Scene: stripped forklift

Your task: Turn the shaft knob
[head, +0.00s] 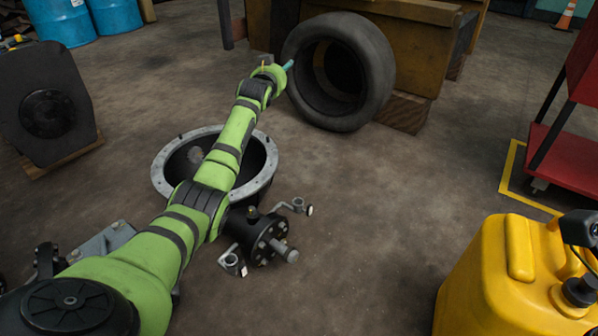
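A black round housing (262,205) with a wide grey bolted flange (165,172) sits on the floor in the middle. A bolted black hub (262,240) sticks out of its near side, with a grey shaft end (290,255) pointing right. A small grey fitting (299,207) is above the hub and another (233,263) is at its left. I cannot tell which part is the shaft knob. My green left arm crosses over the housing and hides part of it. My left gripper (275,67) is far past it, near the tyre; its fingers are too small to read. My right gripper is not in view.
A black tyre (372,65) leans on wooden blocks at the back. A yellow can (490,285) stands at the near right, with a red cart (565,155) behind it. A dark block (45,105) is at the left. The floor right of the housing is clear.

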